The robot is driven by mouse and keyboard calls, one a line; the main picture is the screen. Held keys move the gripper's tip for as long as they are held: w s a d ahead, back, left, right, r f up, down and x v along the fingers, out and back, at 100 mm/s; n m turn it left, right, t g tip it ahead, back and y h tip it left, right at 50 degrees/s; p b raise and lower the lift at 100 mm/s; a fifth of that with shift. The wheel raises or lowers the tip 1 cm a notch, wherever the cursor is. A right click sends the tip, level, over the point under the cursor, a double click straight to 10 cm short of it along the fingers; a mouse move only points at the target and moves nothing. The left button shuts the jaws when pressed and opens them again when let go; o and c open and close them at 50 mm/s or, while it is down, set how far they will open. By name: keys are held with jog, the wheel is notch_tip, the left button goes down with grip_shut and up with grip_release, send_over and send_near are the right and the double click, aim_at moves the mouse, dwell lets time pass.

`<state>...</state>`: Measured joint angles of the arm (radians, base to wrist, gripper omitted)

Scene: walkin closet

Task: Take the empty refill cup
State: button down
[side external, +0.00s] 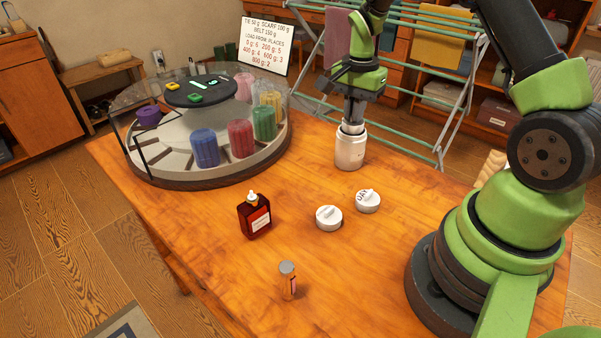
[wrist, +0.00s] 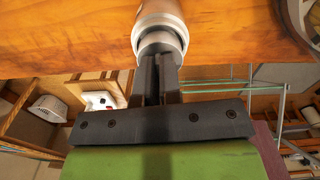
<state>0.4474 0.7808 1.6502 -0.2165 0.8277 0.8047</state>
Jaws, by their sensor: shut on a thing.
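A white jar (side external: 350,152) stands upright on the wooden table below my gripper (side external: 353,119). A pale grey cup (side external: 352,128), which looks like the refill cup, shows at the jar's mouth. My gripper points down and is shut on this cup. In the wrist view, the fingers (wrist: 158,62) are close together at the rim of the cup (wrist: 158,42), with the jar (wrist: 160,10) beyond. The cup's lower part is hidden in the jar, and I cannot see whether it is empty.
Two white knobbed lids (side external: 328,217) (side external: 367,201) lie on the table (side external: 205,235). A dark red bottle (side external: 254,217) and a small orange vial (side external: 287,281) stand nearby. A round carousel (side external: 170,181) with coloured cylinders is at the left. A drying rack (side external: 440,135) stands behind.

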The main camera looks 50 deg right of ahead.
jog(key=shift+r, duration=1.05)
jog(key=shift+r, duration=0.1)
